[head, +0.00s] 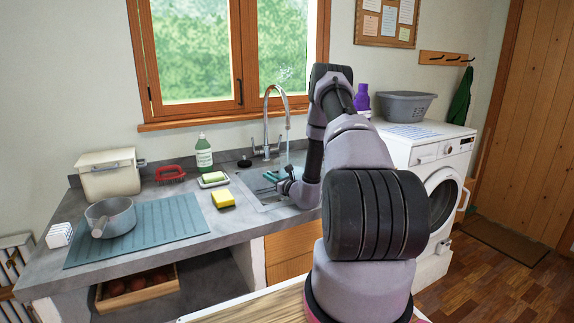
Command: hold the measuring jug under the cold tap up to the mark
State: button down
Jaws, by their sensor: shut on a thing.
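The chrome tap (268,118) stands at the back of the sink (247,184), its tall spout arching over to the right. A thin stream of water (288,138) seems to fall from the spout. My gripper (272,177), with teal fingers, is low over the sink, close to the foot of the stream. It is shut on what I take to be the measuring jug. The jug's outline, its mark and the water level cannot be made out here; my wrist and arm hide part of the sink.
Left of the sink are a yellow sponge (223,199), a soap dish (213,179), a green bottle (204,153) and a red brush (170,174). A saucepan (118,216) stands on the blue mat (158,226). A washing machine (427,160) stands at the right.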

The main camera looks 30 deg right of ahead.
jog(key=shift+r, duration=0.1)
jog(key=s+a+r, duration=0.2)
jog(key=s+r, duration=0.2)
jog(key=shift+s, duration=0.25)
jog(key=shift+a, duration=0.1)
dwell(0.6)
